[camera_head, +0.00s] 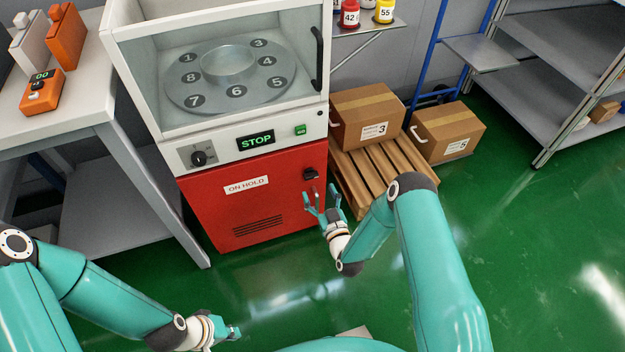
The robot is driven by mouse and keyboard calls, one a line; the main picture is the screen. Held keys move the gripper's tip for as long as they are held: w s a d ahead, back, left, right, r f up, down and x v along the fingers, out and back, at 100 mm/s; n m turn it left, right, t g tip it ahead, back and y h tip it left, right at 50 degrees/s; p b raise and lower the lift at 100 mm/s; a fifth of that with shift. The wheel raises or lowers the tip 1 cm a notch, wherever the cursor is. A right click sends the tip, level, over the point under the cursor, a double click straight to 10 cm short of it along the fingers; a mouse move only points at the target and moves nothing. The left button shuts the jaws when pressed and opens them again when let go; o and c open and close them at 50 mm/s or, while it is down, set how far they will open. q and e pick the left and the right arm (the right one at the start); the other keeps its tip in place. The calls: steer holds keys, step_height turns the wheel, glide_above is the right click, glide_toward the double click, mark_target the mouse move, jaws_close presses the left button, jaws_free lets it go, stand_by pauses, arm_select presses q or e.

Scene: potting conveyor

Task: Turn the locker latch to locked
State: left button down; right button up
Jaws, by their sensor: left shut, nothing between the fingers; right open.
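The red locker (215,215) is the lower part of the machine and carries a label reading ON HOLD. Its small dark latch (311,174) sits near the top right of the red door; which way it is turned is too small to tell. My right gripper (321,196) is open, just below and slightly right of the latch in the picture, its fingers pointing up toward the red front. It looks empty, and I cannot tell whether it touches the door. My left gripper (234,332) is shut and empty, low over the green floor, well away from the locker.
Above the locker, a glass-fronted chamber holds a numbered disc (210,98). The panel has a STOP display (255,140) and a black knob (199,158). A wooden pallet (365,180) with a box (370,117) stands right of the locker. A table (100,110) stands left.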

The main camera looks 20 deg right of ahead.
mark_target(312, 178)
steer(key=w+b, duration=0.1)
steer(key=w, duration=0.5)
steer(key=shift+w+a, duration=0.15)
steer(key=shift+w, duration=0.05)
steer(key=c, duration=1.2)
steer(key=shift+o, duration=0.2)
